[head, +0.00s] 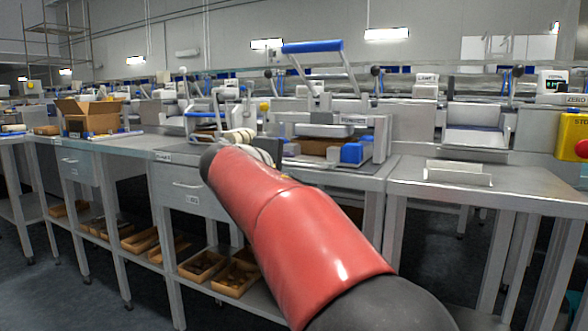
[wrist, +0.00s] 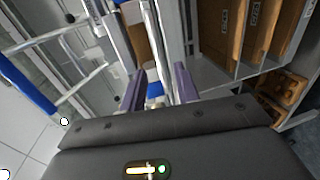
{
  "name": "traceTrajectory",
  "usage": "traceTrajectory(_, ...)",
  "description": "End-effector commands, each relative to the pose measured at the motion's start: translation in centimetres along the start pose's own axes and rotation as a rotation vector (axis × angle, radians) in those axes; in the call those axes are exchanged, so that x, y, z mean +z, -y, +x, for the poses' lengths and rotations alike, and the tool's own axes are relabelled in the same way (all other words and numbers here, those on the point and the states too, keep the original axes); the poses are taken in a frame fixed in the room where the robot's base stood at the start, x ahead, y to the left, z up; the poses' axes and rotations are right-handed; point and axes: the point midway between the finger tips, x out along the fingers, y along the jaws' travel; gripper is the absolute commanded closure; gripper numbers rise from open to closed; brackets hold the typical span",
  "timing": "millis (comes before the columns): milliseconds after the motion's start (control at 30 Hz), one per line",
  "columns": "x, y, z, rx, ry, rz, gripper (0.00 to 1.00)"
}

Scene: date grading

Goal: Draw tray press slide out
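The tray press (head: 352,120) stands on the metal bench, with a raised blue handle bar (head: 312,47), a grey frame and a blue block (head: 352,153) at its right front. A brown flat piece shows low inside it; I cannot tell whether this is on the slide. My red arm reaches toward the press's left front and hides part of it. My gripper (wrist: 160,80) shows in the wrist view with two dark fingers apart. Pale metal and a small blue part show between or beyond the fingers; contact cannot be told. A blue bar (wrist: 28,88) is at the left there.
A cardboard box (head: 90,115) stands on the bench at the left. A small metal stand (head: 458,174) is on the right bench. Shallow brown trays (head: 203,265) sit on the shelf below. A yellow stop box with a red button (head: 581,149) is at far right.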

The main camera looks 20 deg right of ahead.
Motion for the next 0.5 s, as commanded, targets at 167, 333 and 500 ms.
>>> traceTrajectory(167, 0.1, 0.0, 3.0, -0.001, 0.002, 0.000, 0.68)
traceTrajectory(333, 0.1, 0.0, 4.7, -0.001, 0.001, 0.001, 0.68)
traceTrajectory(500, 0.0, 0.0, 5.2, -0.002, -0.001, 0.002, 0.68)
